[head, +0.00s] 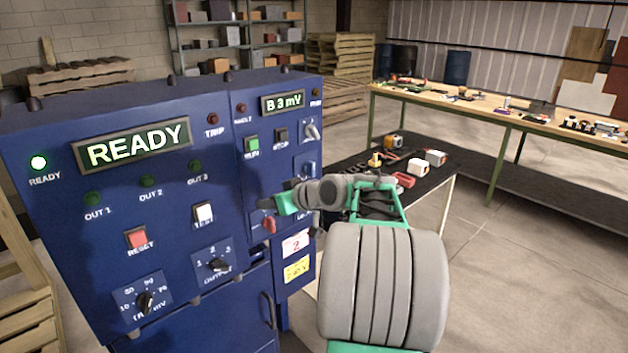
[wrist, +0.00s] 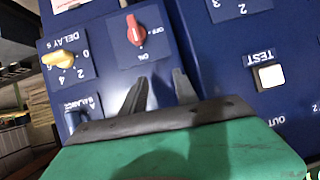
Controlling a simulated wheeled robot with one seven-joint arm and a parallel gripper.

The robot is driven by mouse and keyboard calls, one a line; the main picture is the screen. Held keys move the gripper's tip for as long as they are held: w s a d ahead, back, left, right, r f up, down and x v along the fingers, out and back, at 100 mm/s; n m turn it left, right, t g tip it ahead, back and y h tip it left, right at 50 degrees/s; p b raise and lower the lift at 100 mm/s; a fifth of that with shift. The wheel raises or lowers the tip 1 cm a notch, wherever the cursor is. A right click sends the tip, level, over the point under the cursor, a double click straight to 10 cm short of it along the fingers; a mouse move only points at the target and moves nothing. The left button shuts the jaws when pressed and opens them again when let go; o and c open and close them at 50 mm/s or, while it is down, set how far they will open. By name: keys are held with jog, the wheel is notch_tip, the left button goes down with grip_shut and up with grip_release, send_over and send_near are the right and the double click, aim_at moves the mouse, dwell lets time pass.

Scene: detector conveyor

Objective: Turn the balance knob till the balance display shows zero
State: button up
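In the head view my gripper (head: 268,203) covers part of the panel.
A yellow delay knob (wrist: 59,60) sits near the balance knob. Another knob (head: 311,130) and the green run button (head: 252,146) are higher on the panel. The large display (head: 134,145) reads READY. A dark table (head: 343,172) with small items stands behind my arm.

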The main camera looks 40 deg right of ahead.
jog(key=s+d+t+b, duration=0.1)
jog(key=s+d+t, duration=0.15)
jog(key=d, duration=0.65)
jog(key=t+h, duration=0.1)
jog(key=t, duration=0.2)
send_near(314, 164)
jog(key=w+p, duration=0.1)
jog(key=w, duration=0.7)
jog(key=shift+w+a, duration=0.15)
jog(key=shift+w, duration=0.1)
jog(key=shift+c, duration=0.2)
grip_shut()
